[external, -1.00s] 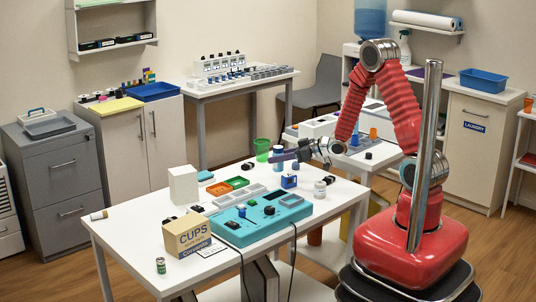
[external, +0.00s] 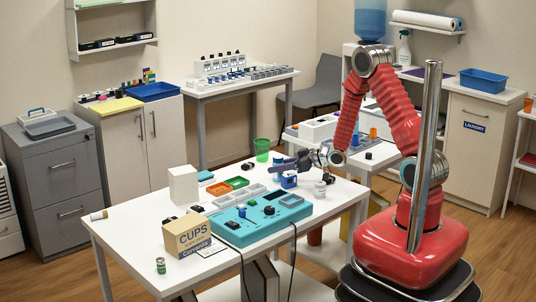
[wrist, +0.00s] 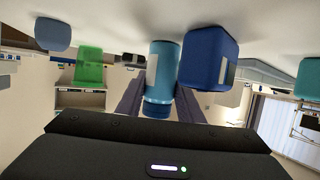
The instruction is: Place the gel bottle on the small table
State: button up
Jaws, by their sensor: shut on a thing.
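A light-blue gel bottle (wrist: 163,72) sits between the two dark fingers of my gripper (wrist: 157,108) in the wrist view, whose picture is upside down. My gripper is shut on it. In the external view my gripper (external: 275,168) is low over the white front table (external: 130,233), near its back edge. The bottle (external: 277,158) shows there only in part behind the fingers. I cannot tell whether its base touches the tabletop. A second white table stands behind it; which one is the small table is not clear.
A blue block (wrist: 209,58) is close beside the bottle. A green cup (external: 262,150) stands behind, and a white jar (external: 320,189) is to the right. A teal device (external: 262,217), small trays and a cups box (external: 188,236) crowd the table. Its front left is mostly clear.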

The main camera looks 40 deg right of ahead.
jog(key=shift+f, duration=0.1)
jog(key=o, duration=1.1)
jog(key=v, duration=1.2)
